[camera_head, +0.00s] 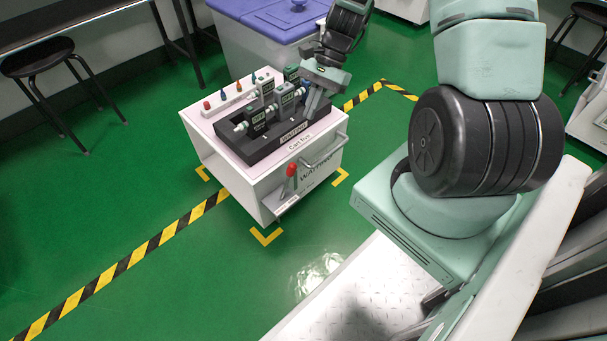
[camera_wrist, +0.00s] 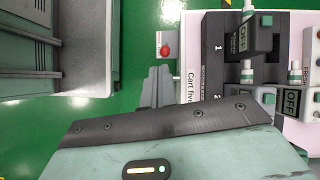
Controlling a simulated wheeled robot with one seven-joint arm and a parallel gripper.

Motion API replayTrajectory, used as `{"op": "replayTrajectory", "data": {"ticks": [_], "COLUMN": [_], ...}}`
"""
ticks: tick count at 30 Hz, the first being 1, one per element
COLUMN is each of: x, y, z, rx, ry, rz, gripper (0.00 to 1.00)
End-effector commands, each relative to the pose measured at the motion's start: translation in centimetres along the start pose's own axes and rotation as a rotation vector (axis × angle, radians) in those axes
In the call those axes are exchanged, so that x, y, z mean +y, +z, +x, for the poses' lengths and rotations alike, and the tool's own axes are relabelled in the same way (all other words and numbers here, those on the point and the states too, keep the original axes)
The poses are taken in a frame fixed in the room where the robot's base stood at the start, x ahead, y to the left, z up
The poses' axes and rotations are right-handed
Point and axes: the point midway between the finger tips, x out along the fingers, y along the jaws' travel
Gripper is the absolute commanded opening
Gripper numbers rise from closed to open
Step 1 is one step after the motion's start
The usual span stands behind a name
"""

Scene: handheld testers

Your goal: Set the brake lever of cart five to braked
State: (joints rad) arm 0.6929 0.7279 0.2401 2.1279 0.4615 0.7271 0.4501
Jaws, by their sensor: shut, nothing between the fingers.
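Cart five (camera_head: 222,168) is a white cart with a pale pink top, standing on the green floor. Its brake lever (camera_head: 291,170), with a red knob, stands upright at the lower front side of the cart, beside a handle. In the wrist view the red knob (camera_wrist: 165,51) shows from above, beyond the fingertips and just off the cart's edge. My gripper (camera_head: 312,104) is shut and empty, above the front right part of the cart top. In the wrist view its fingers (camera_wrist: 156,86) are beside the "Cart five" label, apart from the knob. The lever's markings are not readable.
A black tray (camera_head: 262,152) on the cart holds several handheld testers (camera_wrist: 250,38) with OFF labels. A white strip with coloured knobs (camera_head: 225,99) lies behind it. A lidded purple-topped bin (camera_head: 285,18) stands behind the cart. The floor left of the cart is clear.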

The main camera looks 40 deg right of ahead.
Motion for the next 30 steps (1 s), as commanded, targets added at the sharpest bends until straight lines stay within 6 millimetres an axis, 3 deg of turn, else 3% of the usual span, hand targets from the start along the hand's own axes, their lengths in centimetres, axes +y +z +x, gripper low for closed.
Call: {"op": "replayTrajectory", "data": {"ticks": [1, 3, 9, 14, 24, 30], "x": [0.7, 1.4, 2.8, 3.2, 3.2, 3.1], "y": [-2.9, -5.2, -9.5, -10.5, -10.5, -10.5], "z": [2.0, 3.0, 4.8, 5.1, 5.1, 7.0], "rx": [-0.017, -0.035, -0.071, -0.081, -0.081, -0.083], "ry": [-0.022, -0.048, -0.097, -0.112, -0.111, -0.109], "rz": [0.064, 0.141, 0.281, 0.319, 0.321, 0.32], "gripper": [0.0, 0.0, 0.0, 0.0, 0.0, 0.0]}}
